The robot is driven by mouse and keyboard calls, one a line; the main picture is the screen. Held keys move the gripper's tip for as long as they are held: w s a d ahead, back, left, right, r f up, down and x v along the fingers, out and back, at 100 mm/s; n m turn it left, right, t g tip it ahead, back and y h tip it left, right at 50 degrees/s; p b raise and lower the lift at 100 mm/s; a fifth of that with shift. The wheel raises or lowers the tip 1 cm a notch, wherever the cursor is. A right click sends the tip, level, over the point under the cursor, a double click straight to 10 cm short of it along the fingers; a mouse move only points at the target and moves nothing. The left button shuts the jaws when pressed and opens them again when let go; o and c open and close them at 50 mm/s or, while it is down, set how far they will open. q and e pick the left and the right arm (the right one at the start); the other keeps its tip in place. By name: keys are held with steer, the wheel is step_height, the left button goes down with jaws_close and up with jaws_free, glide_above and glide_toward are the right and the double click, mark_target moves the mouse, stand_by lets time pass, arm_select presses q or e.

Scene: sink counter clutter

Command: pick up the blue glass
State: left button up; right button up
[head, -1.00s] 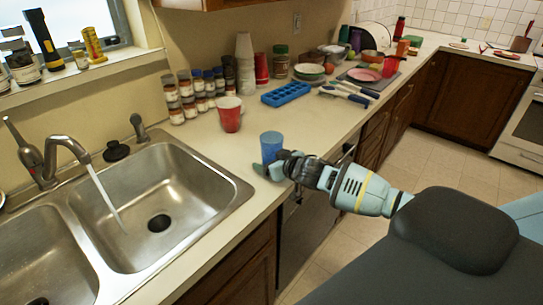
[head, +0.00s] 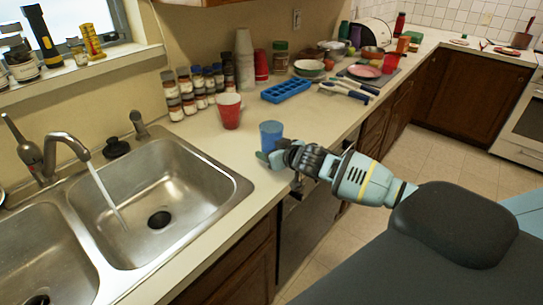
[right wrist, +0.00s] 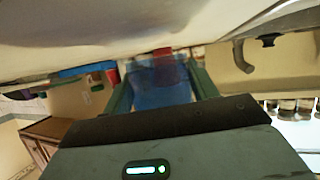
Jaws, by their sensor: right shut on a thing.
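The blue glass (head: 270,134) is upright near the front edge of the counter, right of the sink. My right gripper (head: 270,156) is shut on it, with its fingers around the lower part; the fingers hide the glass's base. I cannot tell for sure whether the base is clear of the counter. In the right wrist view the blue glass (right wrist: 160,88) fills the gap between the two fingers of my right gripper (right wrist: 160,78). My left gripper is not in view.
A red cup (head: 229,110) stands behind the glass. A blue ice tray (head: 286,90), spice jars (head: 187,92) and stacked white cups (head: 244,60) are farther back. The steel sink (head: 215,205) with running water is at left. Counter around the glass is bare.

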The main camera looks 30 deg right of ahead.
steer(key=shift+s+a+r, duration=0.15)
steer(key=shift+r, duration=0.5)
steer(key=s+a+r, duration=0.1)
steer(key=s+a, duration=0.7)
steer(key=s, duration=0.5)
steer(key=shift+a+r+p, duration=0.15)
steer(key=shift+a+p, duration=0.1)
steer(key=shift+p, duration=0.1)
steer(key=shift+a, duration=0.1)
